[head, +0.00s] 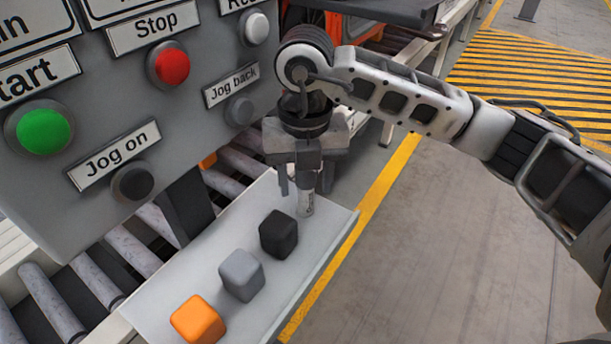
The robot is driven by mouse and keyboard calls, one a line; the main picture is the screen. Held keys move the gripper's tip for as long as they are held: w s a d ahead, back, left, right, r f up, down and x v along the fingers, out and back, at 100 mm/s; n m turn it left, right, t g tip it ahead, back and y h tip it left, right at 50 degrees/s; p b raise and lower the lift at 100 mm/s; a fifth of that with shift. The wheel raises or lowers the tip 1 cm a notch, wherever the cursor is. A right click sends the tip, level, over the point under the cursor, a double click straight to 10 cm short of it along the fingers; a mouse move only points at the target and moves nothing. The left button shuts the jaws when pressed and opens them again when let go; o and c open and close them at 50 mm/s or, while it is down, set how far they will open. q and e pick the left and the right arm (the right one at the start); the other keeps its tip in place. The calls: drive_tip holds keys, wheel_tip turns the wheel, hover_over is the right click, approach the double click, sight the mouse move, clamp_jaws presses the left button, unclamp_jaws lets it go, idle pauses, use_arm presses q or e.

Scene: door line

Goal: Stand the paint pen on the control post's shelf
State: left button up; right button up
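The paint pen (306,203) is a slim pale grey-white cylinder with dark markings. It stands upright at the far right end of the control post's white shelf (215,234), and its upper part is hidden by my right gripper. My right gripper (305,187) points down over the pen, with one finger on either side of it. The fingers look spread, with a small gap to the pen. My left gripper is out of view.
Black (279,234), grey (241,275) and orange (198,320) blocks stand in a row along the shelf, the black one close to the pen. The grey control panel (100,100) with push buttons rises behind. Conveyor rollers (50,300) lie below.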

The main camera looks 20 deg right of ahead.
drive_tip(key=shift+r, duration=0.15)
wheel_tip(320, 180, up, 8)
drive_tip(key=shift+f, duration=0.2)
idle(0.4)
